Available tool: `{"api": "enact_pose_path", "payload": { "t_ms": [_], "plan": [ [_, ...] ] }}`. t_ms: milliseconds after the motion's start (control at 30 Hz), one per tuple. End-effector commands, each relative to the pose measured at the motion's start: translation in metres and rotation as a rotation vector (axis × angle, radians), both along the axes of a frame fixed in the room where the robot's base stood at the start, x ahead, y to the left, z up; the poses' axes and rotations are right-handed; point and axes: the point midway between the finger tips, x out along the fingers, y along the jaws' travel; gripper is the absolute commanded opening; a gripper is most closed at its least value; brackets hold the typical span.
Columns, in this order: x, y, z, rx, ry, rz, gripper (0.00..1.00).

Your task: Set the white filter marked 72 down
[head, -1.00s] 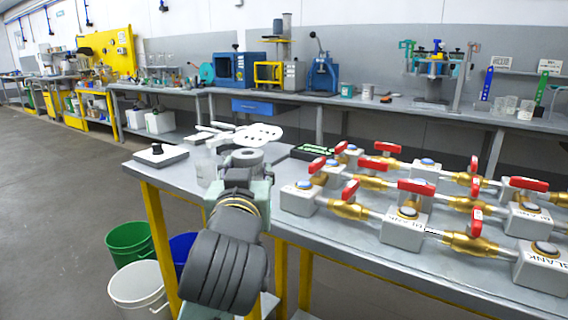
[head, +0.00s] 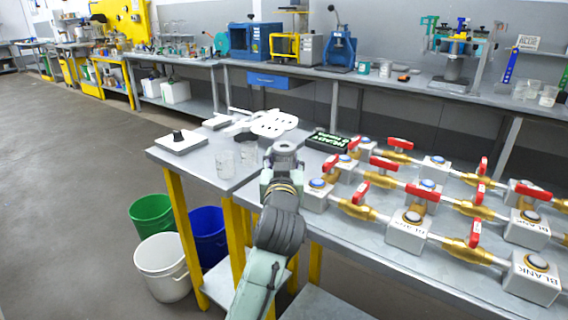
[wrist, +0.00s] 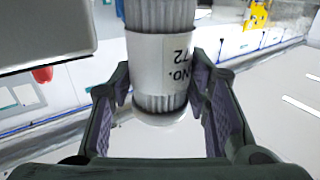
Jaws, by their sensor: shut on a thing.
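The white filter marked NO. 72 (wrist: 160,62) is a ribbed, pale cylinder with a white label, seen upright between my fingers in the wrist view. Its rounded lower end shows between the fingertips. My gripper (wrist: 165,100) is shut on it. In the head view my arm reaches over the front edge of the grey bench (head: 212,183), and the arm hides the fingers and the filter. I cannot tell there how high the filter is held.
Clear beakers (head: 225,165), a white perforated plate (head: 274,123) and a black box (head: 327,142) are near my arm. Brass valves with red handles (head: 357,205) fill the bench to the right. Buckets (head: 162,265) stand on the floor at left.

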Motion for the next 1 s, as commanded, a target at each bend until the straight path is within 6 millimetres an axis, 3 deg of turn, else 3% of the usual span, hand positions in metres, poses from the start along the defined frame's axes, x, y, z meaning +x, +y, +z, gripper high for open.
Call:
{"api": "enact_pose_path", "payload": {
  "t_ms": [100,500,533,800,1000],
  "plan": [
    [0.000,0.001,-0.013,0.000,0.001,0.003,0.15],
    [-0.001,0.000,-0.019,0.000,-0.001,0.000,0.15],
    [-0.001,0.000,-0.018,0.000,-0.001,0.000,0.45],
    [-0.001,0.000,-0.017,0.000,-0.001,0.001,0.63],
    [-0.001,0.000,-0.017,0.000,-0.001,0.001,0.64]
  ]
}}
